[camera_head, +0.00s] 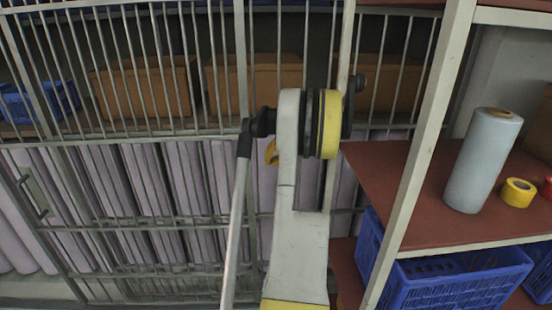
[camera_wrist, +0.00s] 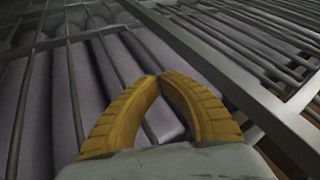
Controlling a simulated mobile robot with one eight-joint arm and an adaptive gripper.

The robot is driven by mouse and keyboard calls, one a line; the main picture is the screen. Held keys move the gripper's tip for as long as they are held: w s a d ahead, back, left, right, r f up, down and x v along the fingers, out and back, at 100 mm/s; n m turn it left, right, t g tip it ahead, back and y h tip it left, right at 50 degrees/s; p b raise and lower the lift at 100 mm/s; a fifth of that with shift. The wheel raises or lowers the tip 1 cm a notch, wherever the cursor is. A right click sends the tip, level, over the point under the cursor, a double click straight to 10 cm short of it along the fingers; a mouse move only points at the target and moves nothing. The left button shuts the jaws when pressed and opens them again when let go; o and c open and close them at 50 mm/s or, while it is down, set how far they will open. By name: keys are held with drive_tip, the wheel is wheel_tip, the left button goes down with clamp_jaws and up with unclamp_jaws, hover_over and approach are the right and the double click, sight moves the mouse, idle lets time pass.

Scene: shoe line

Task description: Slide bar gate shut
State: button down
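The grey bar gate (camera_head: 125,137) stretches across the left and middle of the head view, with thin upright bars and thicker cross rails. A handle-like fitting (camera_head: 35,195) shows at its lower left. I cannot tell how far it is open. In the head view my arm hides part of the bars, and only a bit of a yellow finger (camera_head: 271,152) shows. In the wrist view my gripper (camera_wrist: 160,77) has its two yellow fingers curved together, tips meeting, with nothing seen held. Bars (camera_wrist: 75,80) and a thick rail (camera_wrist: 235,85) lie beyond the fingers.
Behind the bars are brown boxes (camera_head: 145,85), a blue crate (camera_head: 40,100) and several pale lilac rolls (camera_head: 110,200). At right, a red-brown shelf (camera_head: 400,185) holds a wrapped roll (camera_head: 483,160) and yellow tape (camera_head: 518,193). A blue crate (camera_head: 440,280) sits below. A pale post (camera_head: 420,150) stands right of my arm.

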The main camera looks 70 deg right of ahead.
drive_tip(key=w, duration=0.1)
drive_tip(key=w+a, duration=0.1)
drive_tip(key=w, duration=0.1)
drive_tip(key=w+f+b, duration=0.1)
drive_tip(key=shift+w+a, duration=0.15)
drive_tip(key=shift+w, duration=0.15)
